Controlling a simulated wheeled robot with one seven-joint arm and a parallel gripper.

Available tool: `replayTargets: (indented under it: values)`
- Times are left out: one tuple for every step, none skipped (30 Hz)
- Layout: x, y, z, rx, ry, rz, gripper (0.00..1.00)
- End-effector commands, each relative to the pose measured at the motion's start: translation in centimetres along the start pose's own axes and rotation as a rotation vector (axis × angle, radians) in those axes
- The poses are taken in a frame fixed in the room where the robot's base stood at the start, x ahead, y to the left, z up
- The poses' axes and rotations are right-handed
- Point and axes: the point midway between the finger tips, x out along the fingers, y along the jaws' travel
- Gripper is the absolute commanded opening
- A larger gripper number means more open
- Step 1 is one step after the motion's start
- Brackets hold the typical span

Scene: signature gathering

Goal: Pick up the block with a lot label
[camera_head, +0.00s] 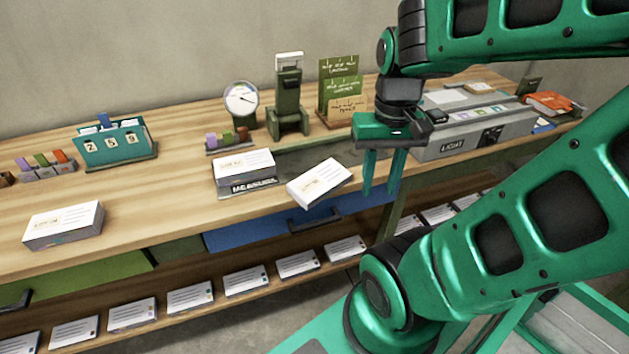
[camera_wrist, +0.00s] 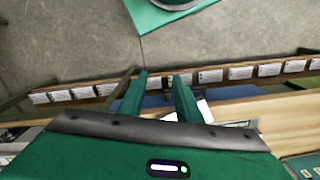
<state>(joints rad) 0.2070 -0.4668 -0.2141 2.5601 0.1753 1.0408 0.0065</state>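Several white-topped blocks with printed labels lie on the wooden workbench (camera_head: 150,195). One block (camera_head: 63,224) lies alone at the left front. Another block (camera_head: 243,165) sits near the middle on a dark, lettered base. A third block (camera_head: 320,182) sits tilted beside it, near the bench's front edge. The label print is too small for me to tell which one is a lot label. My gripper (camera_head: 380,191) points down to the right of the tilted block, apart from it. Its green fingers are spread and empty. They also show in the wrist view (camera_wrist: 160,76), with a white thing partly hidden behind one finger.
A round dial (camera_head: 241,99), a green stand (camera_head: 289,103) and a green sign (camera_head: 339,83) stand behind the blocks. A grey box (camera_head: 465,135) is right of my gripper. A teal number holder (camera_head: 114,143) stands left. White cards (camera_head: 189,297) line the lower shelf.

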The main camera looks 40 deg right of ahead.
Motion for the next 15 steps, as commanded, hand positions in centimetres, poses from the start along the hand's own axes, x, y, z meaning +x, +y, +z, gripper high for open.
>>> replayTargets:
  values:
    - [0.0, 0.0, 0.0, 0.000, 0.000, 0.000, 0.31]
    - [0.0, 0.0, 0.0, 0.000, 0.000, 0.000, 0.34]
    - [0.0, 0.0, 0.0, 0.000, 0.000, 0.000, 0.43]
    - [-0.3, 0.3, 0.5, 0.002, 0.004, -0.004, 0.50]
    - [-0.5, 0.5, 0.8, 0.007, 0.009, -0.009, 0.58]
    - [-0.6, 0.4, 0.6, 0.020, 0.009, -0.013, 0.67]
    - [-0.6, 0.2, 0.3, 0.032, 0.007, -0.017, 0.74]
    - [-0.7, 0.0, -0.1, 0.048, 0.004, -0.022, 0.81]
    - [-0.7, -0.4, -0.8, 0.076, -0.003, -0.029, 0.88]
    - [-0.8, -0.7, -1.5, 0.102, -0.009, -0.037, 0.88]
    - [-0.8, -1.1, -2.2, 0.131, -0.015, -0.046, 0.88]
    - [-0.8, -1.7, -3.2, 0.175, -0.026, -0.060, 0.88]
    - [-0.8, -2.1, -4.1, 0.213, -0.034, -0.071, 0.88]
    - [-0.8, -2.5, -5.0, 0.251, -0.044, -0.083, 0.88]
    - [-0.7, -3.1, -6.2, 0.305, -0.058, -0.100, 0.88]
